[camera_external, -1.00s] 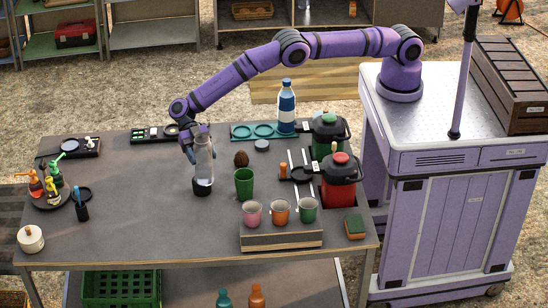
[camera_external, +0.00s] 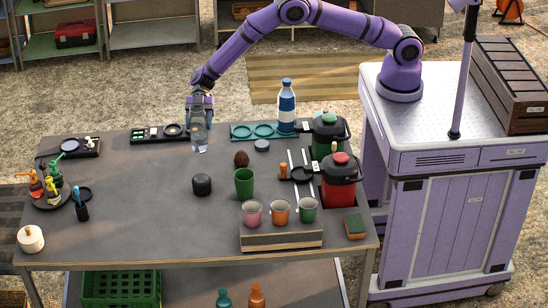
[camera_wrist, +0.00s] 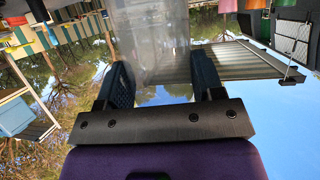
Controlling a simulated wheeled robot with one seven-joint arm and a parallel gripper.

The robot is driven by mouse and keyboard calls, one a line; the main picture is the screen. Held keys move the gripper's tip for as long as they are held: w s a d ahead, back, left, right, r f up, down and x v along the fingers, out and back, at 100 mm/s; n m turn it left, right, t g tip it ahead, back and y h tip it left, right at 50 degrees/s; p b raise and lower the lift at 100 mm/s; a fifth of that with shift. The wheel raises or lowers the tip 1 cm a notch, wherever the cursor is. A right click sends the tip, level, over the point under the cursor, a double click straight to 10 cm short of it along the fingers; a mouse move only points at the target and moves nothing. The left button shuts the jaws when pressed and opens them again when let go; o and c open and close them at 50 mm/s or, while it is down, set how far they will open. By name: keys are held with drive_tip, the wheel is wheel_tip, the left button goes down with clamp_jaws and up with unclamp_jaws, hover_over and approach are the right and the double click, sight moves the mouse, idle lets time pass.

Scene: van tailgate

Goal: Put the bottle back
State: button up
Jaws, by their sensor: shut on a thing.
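My gripper (camera_external: 200,105) is shut on a clear, see-through vessel (camera_external: 199,138), near the table's back edge. The vessel hangs roughly upright below the fingers; I cannot tell whether its lower end touches the table. In the wrist view my gripper (camera_wrist: 163,82) has the clear vessel (camera_wrist: 155,35) between its two fingers. A bottle with a blue-and-white body and blue cap (camera_external: 286,107) stands upright at the right end of a teal tray (camera_external: 236,137), right of my gripper. The tray's other two round places look empty.
A short black cylinder (camera_external: 202,184) stands alone on the table (camera_external: 140,220). A black tray with a ring (camera_external: 149,134) lies left of the vessel. A green cup (camera_external: 244,183), two lidded jugs (camera_external: 340,178) and a cup rack (camera_external: 281,238) stand to the right. The left middle is clear.

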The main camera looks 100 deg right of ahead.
sight(200, 141)
drive_tip(key=shift+f, duration=3.6)
drive_tip(key=shift+f, duration=0.2)
drive_tip(key=o, duration=1.1)
drive_tip(key=shift+r, duration=0.1)
drive_tip(key=shift+d+r, duration=0.15)
drive_tip(key=v, duration=1.1)
drive_tip(key=shift+s+d+r, duration=0.1)
drive_tip(key=shift+d+r, duration=0.05)
drive_tip(key=shift+d, duration=0.1)
